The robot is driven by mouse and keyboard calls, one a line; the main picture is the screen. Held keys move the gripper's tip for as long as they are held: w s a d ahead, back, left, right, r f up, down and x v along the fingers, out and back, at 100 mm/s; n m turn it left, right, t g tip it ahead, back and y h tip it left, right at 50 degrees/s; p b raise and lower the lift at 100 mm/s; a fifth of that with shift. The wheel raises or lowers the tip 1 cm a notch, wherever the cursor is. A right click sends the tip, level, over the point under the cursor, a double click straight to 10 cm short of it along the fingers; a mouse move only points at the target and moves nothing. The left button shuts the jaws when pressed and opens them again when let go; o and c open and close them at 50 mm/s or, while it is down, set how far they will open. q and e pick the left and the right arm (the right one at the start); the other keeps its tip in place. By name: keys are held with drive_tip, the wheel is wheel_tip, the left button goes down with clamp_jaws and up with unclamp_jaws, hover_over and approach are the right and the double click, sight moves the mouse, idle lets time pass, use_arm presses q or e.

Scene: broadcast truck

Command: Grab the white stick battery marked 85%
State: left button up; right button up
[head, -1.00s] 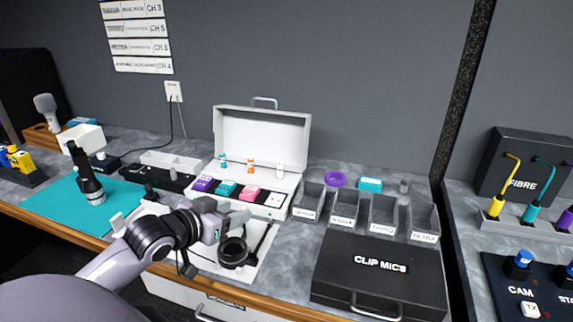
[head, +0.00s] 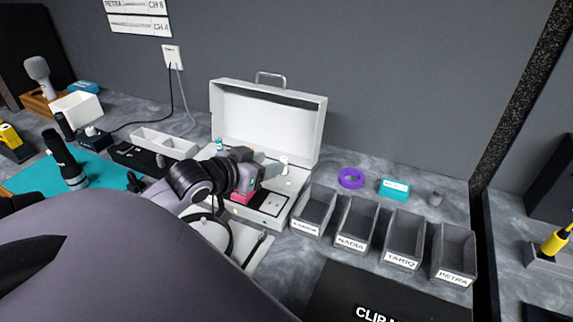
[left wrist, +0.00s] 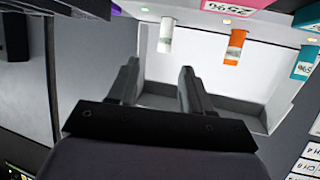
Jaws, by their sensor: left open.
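The white stick battery (head: 284,163) stands upright at the right of a row in the open white case (head: 262,118); its marking is too small to read. It also shows in the left wrist view (left wrist: 166,36), ahead of the gap between my fingers. My left gripper (head: 266,168) is open and empty, close to the left of the white stick in the head view, apart from it. An orange stick (left wrist: 235,46) and a teal stick (left wrist: 303,63) stand beside it in the left wrist view. In the head view my gripper hides the orange one. My right gripper is not in view.
The raised case lid stands behind the sticks. A pink pack (head: 241,197) sits in the case's front, partly covered by my gripper. Grey labelled bins (head: 356,226), a purple ring (head: 351,178) and a teal box (head: 394,188) stand to the right.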

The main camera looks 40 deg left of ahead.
sight(283, 159)
use_arm(q)
drive_tip(key=shift+p+x, duration=0.3)
drive_tip(key=shift+x, duration=2.75)
drive_tip(key=shift+a, duration=0.2)
clamp_jaws()
